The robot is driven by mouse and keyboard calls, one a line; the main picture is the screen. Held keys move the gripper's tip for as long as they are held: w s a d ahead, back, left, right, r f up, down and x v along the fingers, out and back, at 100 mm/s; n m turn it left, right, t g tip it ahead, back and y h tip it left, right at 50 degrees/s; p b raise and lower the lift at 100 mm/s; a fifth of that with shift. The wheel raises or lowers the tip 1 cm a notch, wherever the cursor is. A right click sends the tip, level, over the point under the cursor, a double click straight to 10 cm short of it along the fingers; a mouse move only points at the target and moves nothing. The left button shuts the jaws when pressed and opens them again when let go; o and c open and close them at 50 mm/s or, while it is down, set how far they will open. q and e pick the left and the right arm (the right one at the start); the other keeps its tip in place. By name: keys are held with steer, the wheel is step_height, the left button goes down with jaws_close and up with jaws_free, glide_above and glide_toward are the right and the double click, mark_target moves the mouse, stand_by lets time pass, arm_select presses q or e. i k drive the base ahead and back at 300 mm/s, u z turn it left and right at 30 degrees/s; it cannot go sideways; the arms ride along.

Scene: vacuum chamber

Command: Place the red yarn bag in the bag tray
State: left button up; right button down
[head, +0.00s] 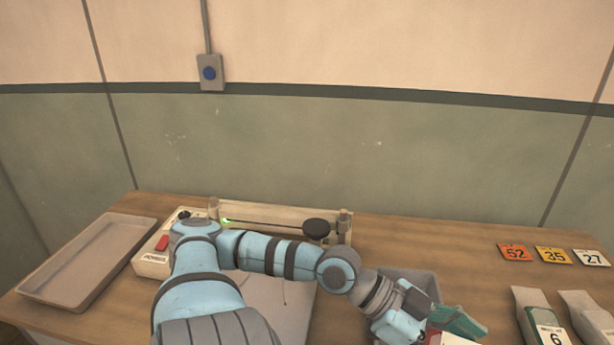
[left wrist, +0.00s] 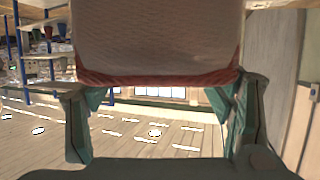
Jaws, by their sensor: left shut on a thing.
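My left gripper (head: 452,325) is at the lower right of the head view, its green fingers shut on the red yarn bag (head: 434,337). Only a small red and white part of the bag shows there. In the left wrist view, the bag (left wrist: 158,40) spans the space between the two fingers of the gripper (left wrist: 160,88), with a pale textured face and a red lower edge. A shallow, empty beige tray (head: 62,290), which looks like the bag tray, lies at the far left of the table, well away from the gripper. My right gripper is not in view.
A vacuum sealer (head: 152,262) with a red switch and green light stands mid-table, partly hidden by my left arm. A grey bin (head: 425,282) sits behind my wrist. Packed bags (head: 540,312) and number cards (head: 553,255) are at right. A wall closes the back.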

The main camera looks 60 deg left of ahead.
mark_target(105, 253)
steer(key=z, duration=0.1)
steer(key=k, duration=1.6)
steer(key=u, duration=1.9)
steer(key=i, duration=1)
